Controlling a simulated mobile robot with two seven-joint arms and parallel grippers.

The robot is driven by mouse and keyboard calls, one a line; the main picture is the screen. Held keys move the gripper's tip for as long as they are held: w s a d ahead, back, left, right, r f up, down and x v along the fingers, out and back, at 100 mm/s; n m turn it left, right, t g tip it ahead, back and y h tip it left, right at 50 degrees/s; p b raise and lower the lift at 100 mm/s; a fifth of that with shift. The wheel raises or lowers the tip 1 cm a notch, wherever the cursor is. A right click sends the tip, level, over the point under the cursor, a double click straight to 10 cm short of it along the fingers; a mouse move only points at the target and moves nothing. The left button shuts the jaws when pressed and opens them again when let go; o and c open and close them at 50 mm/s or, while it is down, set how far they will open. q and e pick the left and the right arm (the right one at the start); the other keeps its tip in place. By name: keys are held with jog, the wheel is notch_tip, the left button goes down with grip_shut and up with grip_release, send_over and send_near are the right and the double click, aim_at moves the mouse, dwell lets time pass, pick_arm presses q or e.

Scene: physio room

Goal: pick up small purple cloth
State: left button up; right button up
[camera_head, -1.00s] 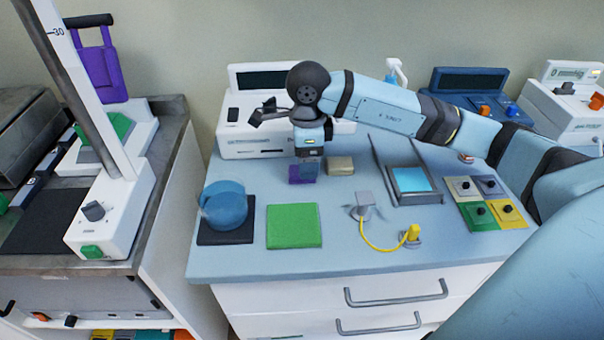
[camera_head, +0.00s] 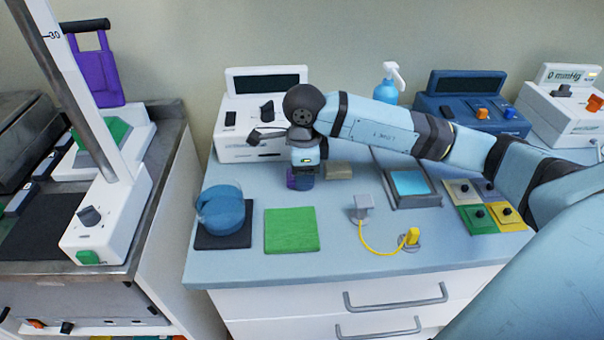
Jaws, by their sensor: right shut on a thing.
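The small purple cloth (camera_head: 292,181) is at the back of the blue counter, below my right gripper (camera_head: 301,177). The gripper points down and is shut on the cloth. The fingers and hand cover much of it, so only a purple part shows at the left. I cannot tell whether the cloth is still touching the counter. My left gripper is not in view.
A beige block (camera_head: 339,170) sits close to the right of the gripper. A green cloth (camera_head: 291,231) and a blue round container (camera_head: 221,208) on a dark mat are nearer the front. A white device (camera_head: 236,128) stands behind. A yellow cable (camera_head: 375,246) lies front right.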

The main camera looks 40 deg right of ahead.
notch_tip(320, 180, up, 20)
jog(key=p, duration=0.3)
jog(key=o, duration=0.4)
jog(key=shift+c, duration=0.2)
jog(key=c, duration=0.3)
jog(key=shift+f, duration=0.1)
